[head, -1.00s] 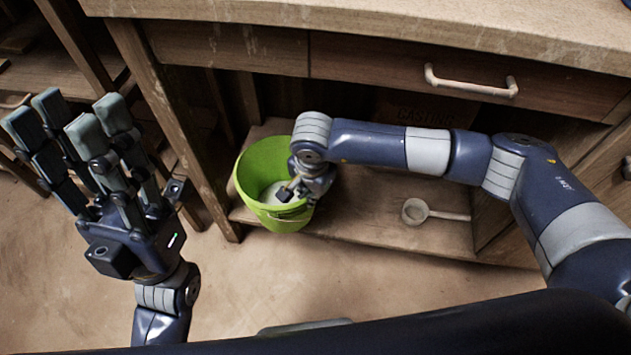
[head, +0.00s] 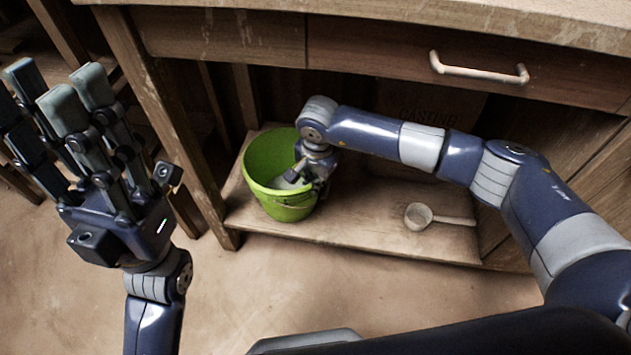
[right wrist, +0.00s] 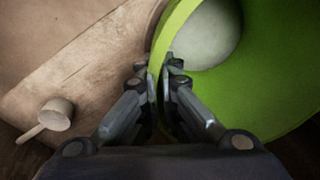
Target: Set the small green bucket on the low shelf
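The small green bucket (head: 272,157) is upright at the left part of the low shelf (head: 370,225), with whitish contents inside. It appears to rest on the shelf boards, but its base contact is hard to confirm. My right gripper (head: 308,176) is at the bucket's right rim. In the right wrist view, the right gripper's fingers (right wrist: 165,78) pinch the rim of the bucket (right wrist: 255,95), one side inside and one outside. My left gripper (head: 85,130) is open and empty, raised at the left, apart from the bucket.
A pale scoop (head: 420,215) with a handle lies on the shelf right of the bucket. The workbench (head: 400,10) with drawers overhangs the shelf. A wooden leg (head: 165,120) stands left of the bucket. The shelf between bucket and scoop is clear.

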